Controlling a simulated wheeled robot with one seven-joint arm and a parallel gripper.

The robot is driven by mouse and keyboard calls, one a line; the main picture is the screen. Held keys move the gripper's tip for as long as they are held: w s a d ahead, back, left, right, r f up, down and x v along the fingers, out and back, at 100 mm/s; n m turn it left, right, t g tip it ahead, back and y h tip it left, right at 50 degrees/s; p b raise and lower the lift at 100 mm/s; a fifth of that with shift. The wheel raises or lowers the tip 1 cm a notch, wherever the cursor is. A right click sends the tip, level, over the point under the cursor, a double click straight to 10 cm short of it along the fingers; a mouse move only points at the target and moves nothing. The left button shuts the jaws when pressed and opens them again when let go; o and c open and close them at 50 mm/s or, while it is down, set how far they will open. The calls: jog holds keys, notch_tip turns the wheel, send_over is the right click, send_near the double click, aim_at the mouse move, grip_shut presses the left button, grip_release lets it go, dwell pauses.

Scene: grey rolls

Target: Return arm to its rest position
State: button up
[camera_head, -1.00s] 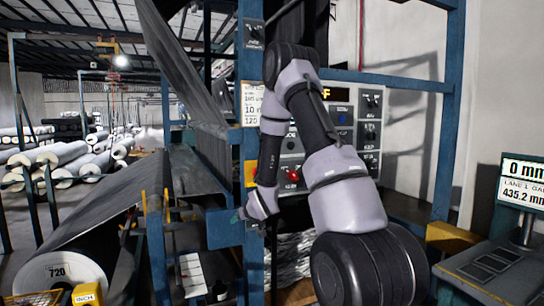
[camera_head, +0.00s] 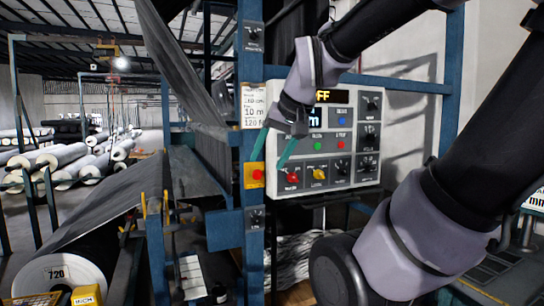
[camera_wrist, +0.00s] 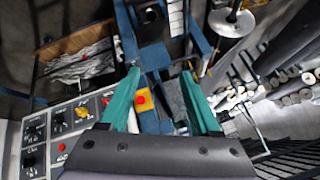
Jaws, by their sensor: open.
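My gripper (camera_head: 265,163) has two teal fingers spread apart and pointing down, with nothing between them. In the head view it is in front of the left edge of a grey control panel (camera_head: 328,133). Its fingers also show in the wrist view (camera_wrist: 161,74), open and empty. My arm reaches in from the right and hides part of the panel's top and the area to its right. I cannot tell whether the fingers touch the panel or post.
A blue post (camera_head: 253,190) with a yellow box and red button (camera_head: 256,175) stands beside the gripper. A dark fabric roll marked 720 (camera_head: 60,275) is at lower left. Several pale rolls (camera_head: 65,158) lie in the left background. A display screen (camera_head: 535,197) is partly hidden at right.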

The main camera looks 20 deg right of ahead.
jog(key=s, duration=0.2)
jog(key=shift+s+a+r+y, duration=0.15)
jog(key=shift+s+a+y, duration=0.15)
dwell(2.0)
